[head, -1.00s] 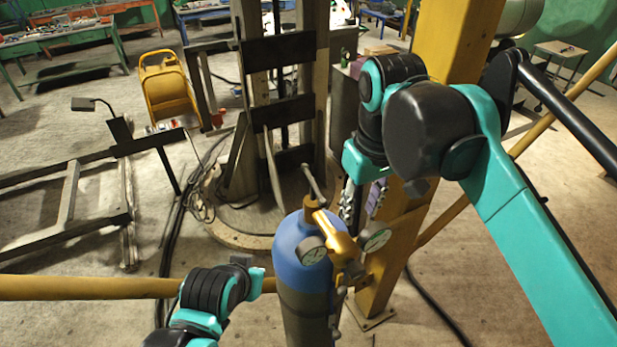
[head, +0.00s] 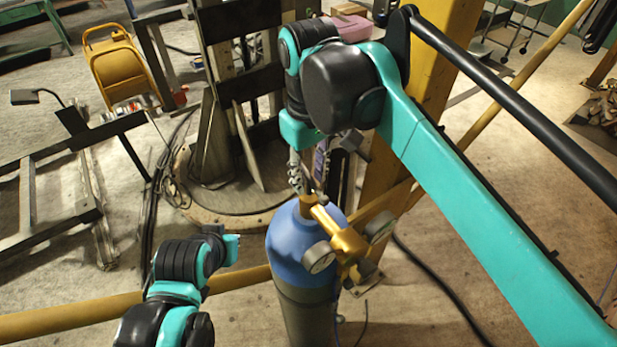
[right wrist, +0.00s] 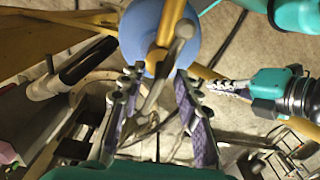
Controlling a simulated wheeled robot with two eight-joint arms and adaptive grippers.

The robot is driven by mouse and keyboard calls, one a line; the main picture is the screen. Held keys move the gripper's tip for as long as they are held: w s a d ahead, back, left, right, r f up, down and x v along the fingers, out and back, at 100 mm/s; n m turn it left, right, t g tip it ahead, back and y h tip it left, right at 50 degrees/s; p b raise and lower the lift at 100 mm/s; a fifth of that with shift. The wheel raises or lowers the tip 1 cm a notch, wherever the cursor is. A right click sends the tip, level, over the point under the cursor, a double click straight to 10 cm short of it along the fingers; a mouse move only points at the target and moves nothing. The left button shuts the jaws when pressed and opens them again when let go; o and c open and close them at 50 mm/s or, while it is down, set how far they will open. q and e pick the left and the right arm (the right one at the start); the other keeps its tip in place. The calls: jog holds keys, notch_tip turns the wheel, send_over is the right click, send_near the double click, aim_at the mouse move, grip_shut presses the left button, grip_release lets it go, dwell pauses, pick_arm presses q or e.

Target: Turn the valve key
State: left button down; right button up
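The valve key (right wrist: 169,70) is a grey metal bar on the brass valve of the blue gas cylinder (head: 297,238). The right wrist view shows the cylinder (right wrist: 150,22) at the top. My right gripper (head: 309,178) is above the valve, pointing down. In the right wrist view its two purple-padded fingers (right wrist: 158,112) are apart, with the key's bar in the gap between them and visible space on both sides. In the head view the fingers largely hide the key. My left gripper (right wrist: 222,88) is beside the cylinder; its finger opening is unclear.
A brass regulator (head: 345,238) with gauges (head: 319,257) projects from the valve. A yellow post (head: 436,95) stands close behind the cylinder, and a yellow rail (head: 75,314) runs past it. A metal column and black cables stand behind.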

aim_at(309, 176)
jog(key=shift+f, duration=0.85)
grip_shut()
jog(key=shift+n, duration=0.8)
grip_release()
notch_tip(309, 176, up, 12)
